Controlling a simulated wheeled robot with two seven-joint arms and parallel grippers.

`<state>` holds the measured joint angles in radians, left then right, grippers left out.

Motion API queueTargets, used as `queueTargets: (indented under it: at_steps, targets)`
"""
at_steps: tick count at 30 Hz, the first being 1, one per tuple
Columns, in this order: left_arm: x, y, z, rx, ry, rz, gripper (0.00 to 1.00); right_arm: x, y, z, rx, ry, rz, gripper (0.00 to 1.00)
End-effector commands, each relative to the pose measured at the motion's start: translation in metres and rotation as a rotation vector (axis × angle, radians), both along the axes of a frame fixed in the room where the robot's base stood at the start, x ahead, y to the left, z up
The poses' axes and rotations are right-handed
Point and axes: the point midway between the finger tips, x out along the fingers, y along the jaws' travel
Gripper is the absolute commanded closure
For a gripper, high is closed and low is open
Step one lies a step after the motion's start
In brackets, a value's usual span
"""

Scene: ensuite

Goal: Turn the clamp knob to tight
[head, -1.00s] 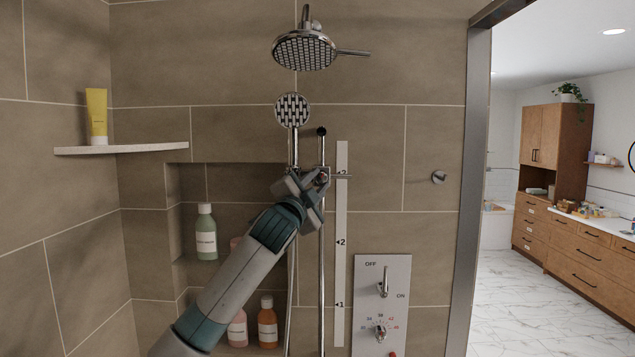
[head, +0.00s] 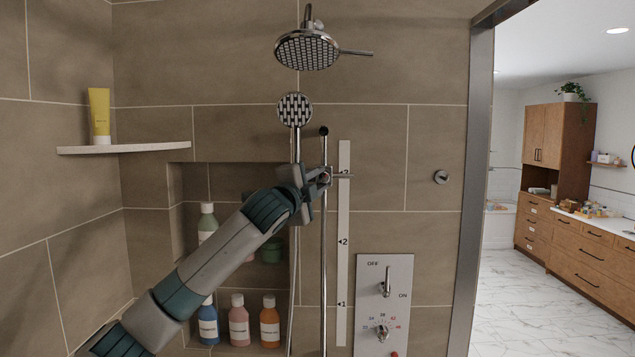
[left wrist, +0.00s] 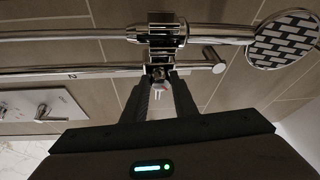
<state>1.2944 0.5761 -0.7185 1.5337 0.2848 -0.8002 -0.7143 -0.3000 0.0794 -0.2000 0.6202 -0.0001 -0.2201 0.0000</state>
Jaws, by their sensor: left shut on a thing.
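The chrome clamp (left wrist: 166,34) sits around the vertical slide rail (head: 323,250) near the 3 mark of the scale strip (head: 343,240). The hand shower (head: 295,110) is held above it. My left gripper (head: 322,178) is at the clamp, with its arm coming up from the lower left. In the left wrist view its two dark fingers are shut on the small clamp knob (left wrist: 158,74). The fingers hide most of the knob, and I cannot read its turn. My right gripper is not in view.
A control plate (head: 384,300) with a lever and a dial is at the lower right. A niche with several bottles (head: 239,320) lies behind my arm. A corner shelf (head: 125,148) with a yellow tube (head: 99,115) is at the left. A hose hangs left of the rail.

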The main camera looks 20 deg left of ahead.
Motion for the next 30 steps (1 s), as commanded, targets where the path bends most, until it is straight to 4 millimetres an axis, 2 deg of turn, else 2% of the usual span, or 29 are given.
queueTargets:
  at_steps: [2,3,5,20,26,30]
  targets:
    - [0.000,0.000,0.002,0.001,-0.003,0.000,0.97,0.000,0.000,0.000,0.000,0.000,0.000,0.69]
    - [0.000,0.000,0.002,0.001,-0.003,0.000,0.67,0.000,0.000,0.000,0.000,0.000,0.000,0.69]
    - [0.000,0.000,0.002,0.001,-0.003,0.001,0.56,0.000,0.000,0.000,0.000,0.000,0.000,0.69]
    - [-0.007,0.001,-0.002,0.000,-0.001,0.000,0.56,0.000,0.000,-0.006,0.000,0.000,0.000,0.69]
    - [-0.027,0.003,-0.006,0.001,-0.003,0.000,0.56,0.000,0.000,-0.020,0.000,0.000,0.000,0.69]
    - [-0.051,0.006,-0.009,0.001,-0.005,0.000,0.56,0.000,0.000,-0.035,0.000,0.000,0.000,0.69]
